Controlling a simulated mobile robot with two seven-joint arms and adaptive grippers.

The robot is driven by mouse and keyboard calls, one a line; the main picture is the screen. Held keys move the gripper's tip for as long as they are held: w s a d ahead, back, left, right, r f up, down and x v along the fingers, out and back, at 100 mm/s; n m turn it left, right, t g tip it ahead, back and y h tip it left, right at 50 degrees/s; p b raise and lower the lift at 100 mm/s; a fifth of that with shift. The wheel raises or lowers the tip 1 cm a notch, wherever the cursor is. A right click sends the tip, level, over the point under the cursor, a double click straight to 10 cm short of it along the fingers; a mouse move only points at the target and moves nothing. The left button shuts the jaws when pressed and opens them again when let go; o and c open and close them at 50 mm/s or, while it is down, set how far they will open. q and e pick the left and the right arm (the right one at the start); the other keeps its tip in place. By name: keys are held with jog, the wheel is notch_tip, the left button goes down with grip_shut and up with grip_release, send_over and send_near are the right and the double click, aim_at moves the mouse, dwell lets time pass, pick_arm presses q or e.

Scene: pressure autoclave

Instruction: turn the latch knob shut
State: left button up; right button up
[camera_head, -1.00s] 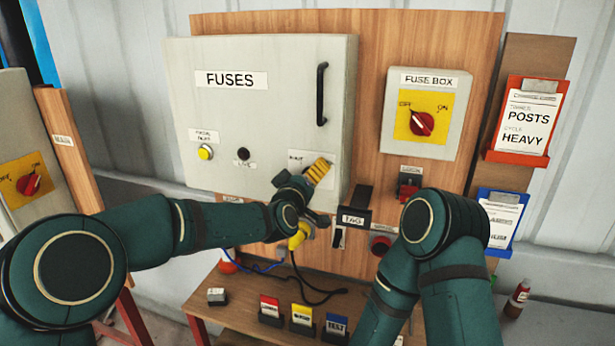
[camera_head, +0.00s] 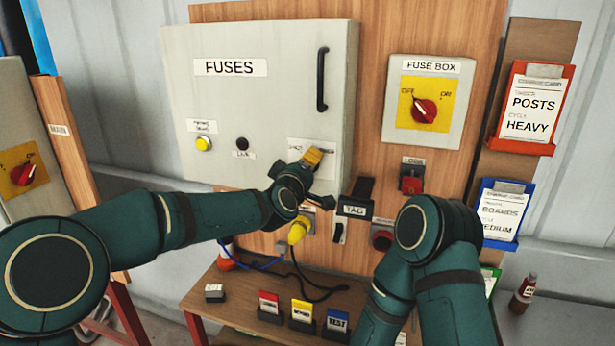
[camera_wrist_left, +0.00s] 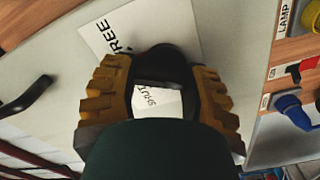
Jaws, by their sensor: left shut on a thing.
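The latch knob (camera_wrist_left: 165,60) is dark and sits on a white label plate on the pale FUSES door (camera_head: 270,110). The plate (camera_wrist_left: 130,30) reads "FREE" at one end, and "SHUT" shows between my fingers in the left wrist view. My left gripper (camera_wrist_left: 160,85) has its yellow ribbed fingers on both sides of the knob, shut on it. In the head view my left gripper (camera_head: 313,157) covers the knob at the door's lower right. The door looks flush with its box. My right gripper is not in view; only its arm shows.
A black door handle (camera_head: 322,80) stands above the knob. A fuse box (camera_head: 428,75) with a red switch is to the right. A TAG holder (camera_head: 354,210) and a yellow plug (camera_head: 298,230) sit close below my left gripper. Cards stand on the shelf (camera_head: 240,290).

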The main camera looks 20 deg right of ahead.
pick_arm(q)
jog(key=n+b, duration=0.3)
jog(key=shift+a+f+n+b, duration=0.1)
jog(key=shift+f+n+b, duration=0.15)
jog(key=shift+n+b, duration=0.15)
jog(key=n+b, duration=0.2)
jog(key=n, duration=0.1)
jog(key=shift+w+n+b, duration=0.1)
jog(key=shift+n+b, duration=0.2)
jog(key=shift+b, duration=0.05)
jog(key=n+b, duration=0.2)
jog(key=n, duration=0.1)
jog(key=shift+a+n, duration=0.1)
jog(key=shift+n, duration=0.2)
jog(key=shift+n+b, duration=1.15)
jog(key=shift+n, duration=0.75)
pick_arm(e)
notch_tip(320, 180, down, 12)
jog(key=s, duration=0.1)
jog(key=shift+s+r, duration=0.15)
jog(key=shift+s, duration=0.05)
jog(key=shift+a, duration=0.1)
pick_arm(q)
jog(key=o, duration=1.2)
jog(key=v, duration=1.2)
